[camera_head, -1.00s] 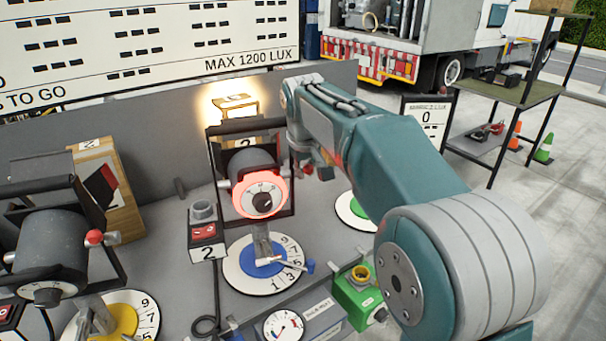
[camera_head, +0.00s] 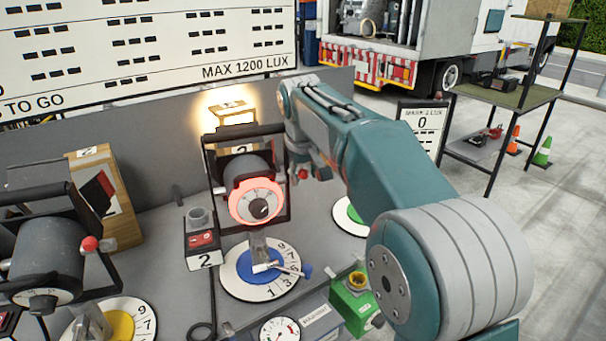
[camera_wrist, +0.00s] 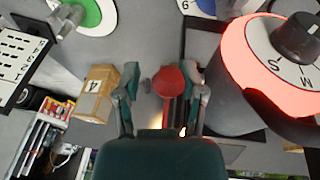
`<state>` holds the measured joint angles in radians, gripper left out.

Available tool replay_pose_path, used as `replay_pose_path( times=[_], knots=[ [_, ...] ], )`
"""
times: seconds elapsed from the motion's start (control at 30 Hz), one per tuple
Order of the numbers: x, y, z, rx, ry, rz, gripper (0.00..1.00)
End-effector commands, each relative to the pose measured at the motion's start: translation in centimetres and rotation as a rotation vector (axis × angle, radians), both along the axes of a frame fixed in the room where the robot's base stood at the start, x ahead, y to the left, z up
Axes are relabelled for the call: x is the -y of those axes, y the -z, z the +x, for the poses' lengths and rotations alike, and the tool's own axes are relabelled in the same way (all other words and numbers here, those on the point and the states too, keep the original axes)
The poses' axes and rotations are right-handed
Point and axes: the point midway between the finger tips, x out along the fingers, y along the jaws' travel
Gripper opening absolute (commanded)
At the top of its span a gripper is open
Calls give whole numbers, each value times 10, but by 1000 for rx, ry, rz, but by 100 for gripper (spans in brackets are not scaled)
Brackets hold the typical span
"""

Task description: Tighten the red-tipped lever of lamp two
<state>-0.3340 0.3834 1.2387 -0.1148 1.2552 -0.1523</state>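Lamp two (camera_head: 242,168) is a dark cylinder in a black frame with a glowing red ring and a black knob. In the head view my gripper (camera_head: 312,165) is beside the lamp's right side, at the red-tipped lever (camera_head: 303,174). In the wrist view the lever's red tip (camera_wrist: 170,82) lies between the two spread fingers of my gripper (camera_wrist: 162,92). The lever's shaft is mostly hidden behind the tip. The lamp's ring (camera_wrist: 237,50) is close on the right.
A blue-centred dial (camera_head: 235,277) lies below the lamp. A red switch box (camera_head: 203,240) marked 2 stands at its left, and a green box (camera_head: 356,300) at front right. Another lamp (camera_head: 48,255) is on the left. A cardboard box (camera_wrist: 98,95) shows in the wrist view.

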Motion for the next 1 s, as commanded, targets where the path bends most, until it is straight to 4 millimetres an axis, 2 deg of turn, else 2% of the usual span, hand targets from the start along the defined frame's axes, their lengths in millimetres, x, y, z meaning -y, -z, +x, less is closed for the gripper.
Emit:
replay_pose_path(
  times=[0.3,0.43,0.8,1.0],
  knots=[
    [-4,1,0,-1,-2,-1,50],
    [-3,-8,-2,0,-2,1,50],
    [-6,-79,-22,1,-3,-1,50],
    [-7,-105,-30,-1,-1,-2,50]
  ],
)
